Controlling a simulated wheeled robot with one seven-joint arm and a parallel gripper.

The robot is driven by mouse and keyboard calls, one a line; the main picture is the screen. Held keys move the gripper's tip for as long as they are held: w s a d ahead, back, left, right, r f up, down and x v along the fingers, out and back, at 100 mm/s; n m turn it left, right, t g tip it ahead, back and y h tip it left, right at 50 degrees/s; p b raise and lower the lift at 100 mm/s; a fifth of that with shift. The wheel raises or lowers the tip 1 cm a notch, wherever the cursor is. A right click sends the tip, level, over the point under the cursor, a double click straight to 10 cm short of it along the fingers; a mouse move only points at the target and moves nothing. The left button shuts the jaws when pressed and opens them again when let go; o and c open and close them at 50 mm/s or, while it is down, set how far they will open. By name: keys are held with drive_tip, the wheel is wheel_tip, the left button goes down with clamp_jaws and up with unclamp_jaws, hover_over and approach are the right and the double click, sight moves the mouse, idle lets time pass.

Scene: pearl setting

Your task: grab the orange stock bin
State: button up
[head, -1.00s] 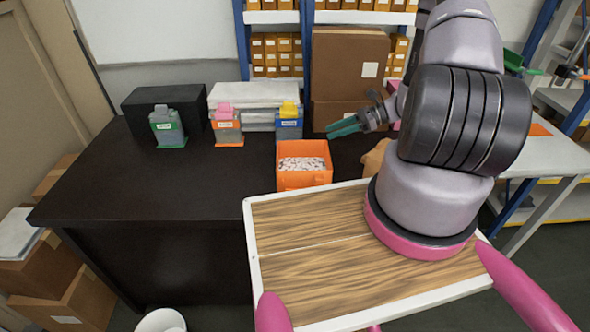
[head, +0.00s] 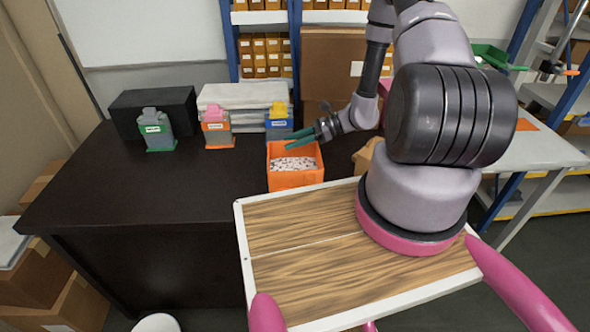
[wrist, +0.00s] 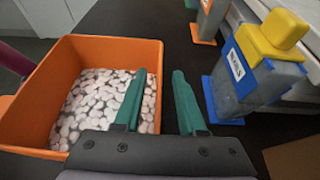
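The orange stock bin (head: 295,179) stands on the black table near its front edge, holding many small whitish pieces. In the wrist view the bin (wrist: 98,52) fills the left side, with its right wall close to my gripper. My gripper (head: 297,140) is above the bin's back right part in the head view, its green fingers pointing left.
A blue container with a yellow top (head: 279,121) stands just behind the bin. The black table (head: 90,195) is clear at the left front.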

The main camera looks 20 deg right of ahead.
clamp_jaws()
idle(1.4)
